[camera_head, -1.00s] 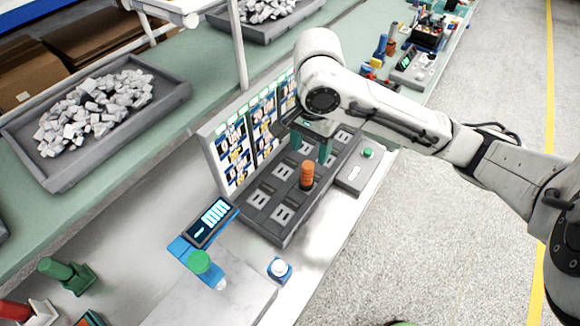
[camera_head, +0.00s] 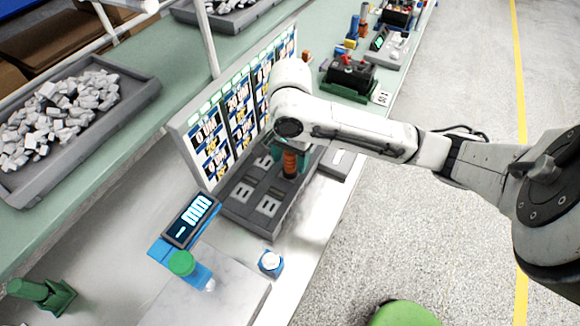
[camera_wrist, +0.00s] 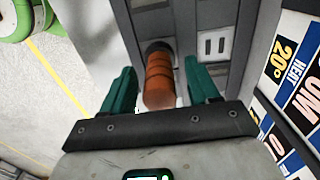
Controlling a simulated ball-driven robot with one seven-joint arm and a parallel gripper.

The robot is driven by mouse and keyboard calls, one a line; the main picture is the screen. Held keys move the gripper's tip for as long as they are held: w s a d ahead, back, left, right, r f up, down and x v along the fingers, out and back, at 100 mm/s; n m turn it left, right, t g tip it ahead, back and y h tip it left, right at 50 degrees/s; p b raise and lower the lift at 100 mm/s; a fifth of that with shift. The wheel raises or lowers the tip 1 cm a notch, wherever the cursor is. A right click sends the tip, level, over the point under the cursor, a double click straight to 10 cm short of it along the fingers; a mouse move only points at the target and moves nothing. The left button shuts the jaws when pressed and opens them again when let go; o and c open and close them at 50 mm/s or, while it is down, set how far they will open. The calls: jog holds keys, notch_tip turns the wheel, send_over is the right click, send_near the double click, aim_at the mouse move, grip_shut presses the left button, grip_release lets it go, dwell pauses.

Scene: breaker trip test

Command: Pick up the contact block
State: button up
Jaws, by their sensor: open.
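The orange, ribbed, upright piece (camera_head: 290,163), which looks like the contact block, stands on the dark slotted panel (camera_head: 257,203) in front of the display boards. In the wrist view the orange piece (camera_wrist: 160,80) lies between the two green fingers of my gripper (camera_wrist: 162,88). The fingers are open, with a gap on each side of it. In the head view my gripper (camera_head: 290,155) is low over the panel around the orange piece, and my arm partly hides it. Its base sits in a dark round spot on the panel.
Upright display boards (camera_head: 235,115) stand close behind the panel. A blue gauge with a screen (camera_head: 192,220) and a small blue block with a white knob (camera_head: 270,262) are in front. A grey tray of pale pieces (camera_head: 65,120) is at left. A black-and-green device (camera_head: 348,78) stands beyond.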

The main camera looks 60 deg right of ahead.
jog(key=shift+f, duration=0.25)
jog(key=shift+c, duration=0.3)
grip_shut()
